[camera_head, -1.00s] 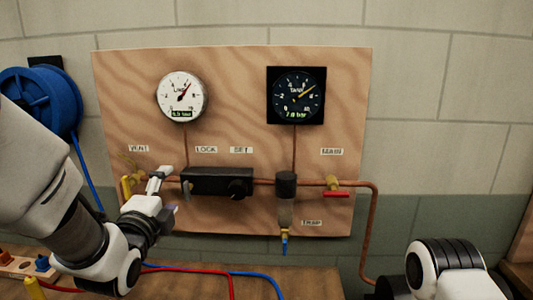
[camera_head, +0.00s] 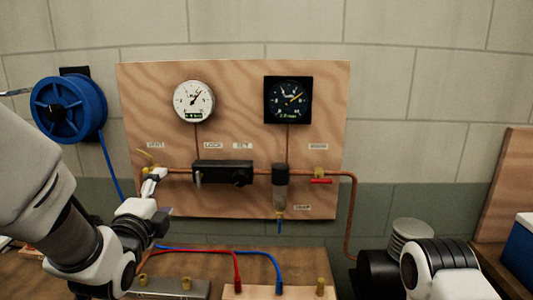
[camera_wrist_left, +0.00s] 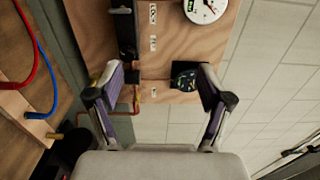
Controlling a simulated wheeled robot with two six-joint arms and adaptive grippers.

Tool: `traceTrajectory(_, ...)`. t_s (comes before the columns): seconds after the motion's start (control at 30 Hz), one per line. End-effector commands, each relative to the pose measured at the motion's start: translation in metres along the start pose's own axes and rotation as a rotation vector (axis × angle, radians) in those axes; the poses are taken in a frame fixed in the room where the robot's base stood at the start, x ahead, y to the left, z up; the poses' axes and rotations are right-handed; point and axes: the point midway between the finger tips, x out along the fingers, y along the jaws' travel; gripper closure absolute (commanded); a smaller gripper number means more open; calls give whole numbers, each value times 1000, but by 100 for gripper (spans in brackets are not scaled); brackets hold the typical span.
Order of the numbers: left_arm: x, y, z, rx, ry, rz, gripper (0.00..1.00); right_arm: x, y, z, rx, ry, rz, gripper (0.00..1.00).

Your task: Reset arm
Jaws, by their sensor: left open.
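My left gripper (camera_head: 155,188) is in front of the lower left part of the wooden gauge panel (camera_head: 150,100), near the VENT label. In the left wrist view, my left gripper (camera_wrist_left: 160,92) is open, its two fingers wide apart with nothing between them. The panel (camera_wrist_left: 200,45) shows beyond the fingers there. My right arm (camera_head: 440,265) shows at the lower right of the head view, but its gripper is outside the picture.
The panel carries a white gauge (camera_head: 194,101), a black gauge (camera_head: 289,100), a black regulator block (camera_head: 222,174) and a red-handled valve (camera_head: 320,180). A blue hose reel (camera_head: 68,108) hangs at left. Red hose (camera_head: 237,268) and blue hose (camera_head: 277,268) run along the bench below.

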Motion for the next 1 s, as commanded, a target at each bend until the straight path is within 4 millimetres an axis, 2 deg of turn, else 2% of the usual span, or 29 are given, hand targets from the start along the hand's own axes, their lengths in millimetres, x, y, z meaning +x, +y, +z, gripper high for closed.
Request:
traceTrajectory(0.03,0,1,0,-2,0,3,21,0,0,0,0,0,0,8)
traceTrajectory(0.17,1,30,3,-68,-7,68,21,0,0,0,0,1,0,8)
traceTrajectory(0.37,-1,81,7,-188,-28,182,21,0,0,0,0,1,0,8)
traceTrajectory(0.47,-5,114,9,-266,-48,256,21,0,0,0,0,1,0,8)
traceTrajectory(0.67,-27,201,15,-472,-131,453,21,0,0,0,0,0,0,8)
traceTrajectory(0.77,-52,261,18,-614,-216,589,21,0,0,0,0,0,0,8)
traceTrajectory(0.83,-80,311,21,-734,-309,706,21,0,0,0,0,0,0,8)
traceTrajectory(0.9,-117,361,23,-860,-431,825,21,0,0,0,0,0,0,8)
traceTrajectory(1.0,-170,414,24,-1005,-612,956,21,0,0,0,0,0,0,8)
